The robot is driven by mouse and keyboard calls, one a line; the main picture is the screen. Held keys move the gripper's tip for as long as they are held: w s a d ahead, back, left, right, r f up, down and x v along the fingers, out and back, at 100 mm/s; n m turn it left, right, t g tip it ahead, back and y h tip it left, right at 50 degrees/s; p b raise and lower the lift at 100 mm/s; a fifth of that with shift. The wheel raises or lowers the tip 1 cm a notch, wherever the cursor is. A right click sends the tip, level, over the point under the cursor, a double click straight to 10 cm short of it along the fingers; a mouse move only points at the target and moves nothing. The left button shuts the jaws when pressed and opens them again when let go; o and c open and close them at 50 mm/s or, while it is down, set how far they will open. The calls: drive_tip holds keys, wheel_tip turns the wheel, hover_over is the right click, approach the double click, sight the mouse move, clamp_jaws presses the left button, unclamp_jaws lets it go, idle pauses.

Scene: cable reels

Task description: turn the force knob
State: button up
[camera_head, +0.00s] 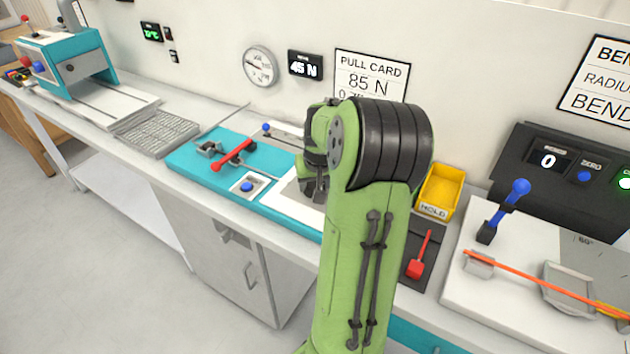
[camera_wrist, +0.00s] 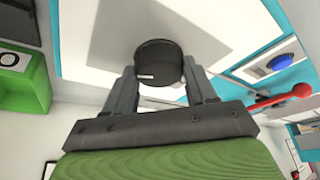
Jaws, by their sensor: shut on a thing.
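The force knob (camera_wrist: 160,58) is a round black ribbed knob on a white panel (camera_wrist: 92,35) in the wrist view. A short white mark shows low on its left side. My gripper (camera_wrist: 161,74) is shut on the knob, with one finger on each side of it. In the head view my gripper (camera_head: 311,182) is partly behind my green arm, over the white panel on the teal bench unit, and the knob is hidden there. A wall display (camera_head: 305,66) reads 45 N, and the pull card (camera_head: 370,76) says 85 N.
A red lever (camera_head: 233,155) and a blue button (camera_head: 247,187) are left of my gripper on the teal unit (camera_head: 190,160). A yellow bin (camera_head: 440,190) and a red-handled tool (camera_head: 419,256) lie to the right, before the bending station with a blue-knobbed lever (camera_head: 505,208).

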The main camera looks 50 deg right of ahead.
drive_tip(key=m, duration=0.2)
drive_tip(key=m+g, duration=0.1)
drive_tip(key=m, duration=0.1)
drive_tip(key=m+g+h, duration=0.1)
drive_tip(key=m, duration=0.1)
drive_tip(key=shift+w+a+m, duration=0.2)
drive_tip(key=shift+w+m, duration=0.05)
drive_tip(key=shift+m, duration=0.15)
drive_tip(key=m+g, duration=0.1)
drive_tip(key=m, duration=0.2)
drive_tip(key=shift+g+h+p, duration=0.3)
drive_tip(key=shift+w+m+g+p, duration=0.1)
drive_tip(key=shift+m+g+p, duration=0.35)
drive_tip(key=shift+m, duration=1.35)
drive_tip(key=o, duration=1)
drive_tip(key=shift+d+g, duration=0.1)
drive_tip(key=shift+g, duration=0.15)
